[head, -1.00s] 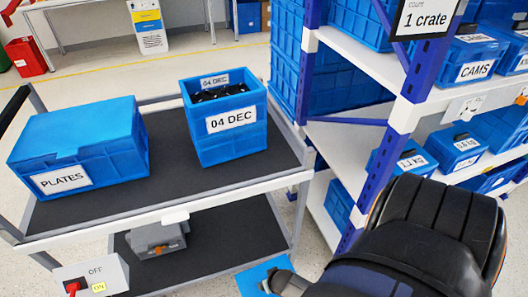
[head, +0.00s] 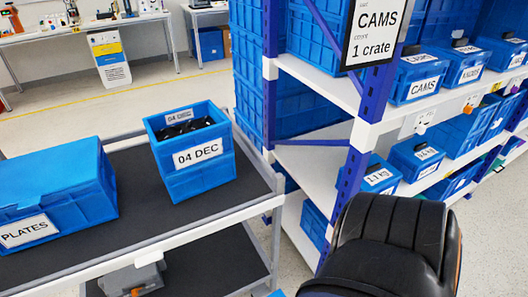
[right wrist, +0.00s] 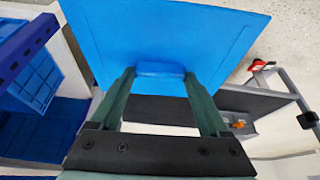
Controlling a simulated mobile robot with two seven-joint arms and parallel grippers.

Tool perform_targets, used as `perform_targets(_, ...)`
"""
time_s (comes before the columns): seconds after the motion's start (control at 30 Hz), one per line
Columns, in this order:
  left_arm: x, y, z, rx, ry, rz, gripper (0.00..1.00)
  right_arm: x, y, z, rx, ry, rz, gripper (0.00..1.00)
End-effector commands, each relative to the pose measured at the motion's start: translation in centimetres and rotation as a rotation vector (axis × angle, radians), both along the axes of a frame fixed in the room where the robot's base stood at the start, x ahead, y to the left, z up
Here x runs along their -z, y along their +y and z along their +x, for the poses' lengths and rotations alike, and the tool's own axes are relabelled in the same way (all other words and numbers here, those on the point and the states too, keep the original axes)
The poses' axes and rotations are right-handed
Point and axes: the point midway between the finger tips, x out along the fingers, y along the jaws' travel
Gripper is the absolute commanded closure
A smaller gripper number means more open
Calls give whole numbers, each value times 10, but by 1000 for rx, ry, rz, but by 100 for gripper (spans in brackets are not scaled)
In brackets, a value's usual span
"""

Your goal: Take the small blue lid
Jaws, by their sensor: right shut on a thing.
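The small blue lid (right wrist: 170,32) is a flat square panel with a raised grip block (right wrist: 160,69) in its middle, seen large in the right wrist view. My right gripper (right wrist: 159,74) is shut on that block and holds the lid. In the head view, the gripper is out of sight below the frame; only my black right arm shows. A sliver of blue at the bottom edge there may be the lid. My left gripper is in neither view.
A two-deck cart (head: 135,166) carries a lidded PLATES crate (head: 60,185) and an open 04 DEC crate (head: 192,178) with dark items inside. A grey box stands on its lower deck. A shelf rack (head: 352,165) with several labelled blue crates stands at the right.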

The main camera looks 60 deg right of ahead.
Motion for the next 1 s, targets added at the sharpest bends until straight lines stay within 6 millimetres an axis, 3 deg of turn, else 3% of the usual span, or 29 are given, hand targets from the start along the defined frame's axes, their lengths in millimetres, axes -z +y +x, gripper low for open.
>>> perform_targets(0.13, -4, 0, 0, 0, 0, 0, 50, -1, 0, -17, 0, 4, -1, 82)
perform_targets(0.2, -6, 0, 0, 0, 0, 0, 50, 0, 0, -25, -1, 6, -1, 100)
perform_targets(0.53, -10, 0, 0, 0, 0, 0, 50, 1, 0, -59, -3, 12, -2, 100)
perform_targets(1.0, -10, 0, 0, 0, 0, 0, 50, 0, 0, -59, -1, 0, -2, 100)
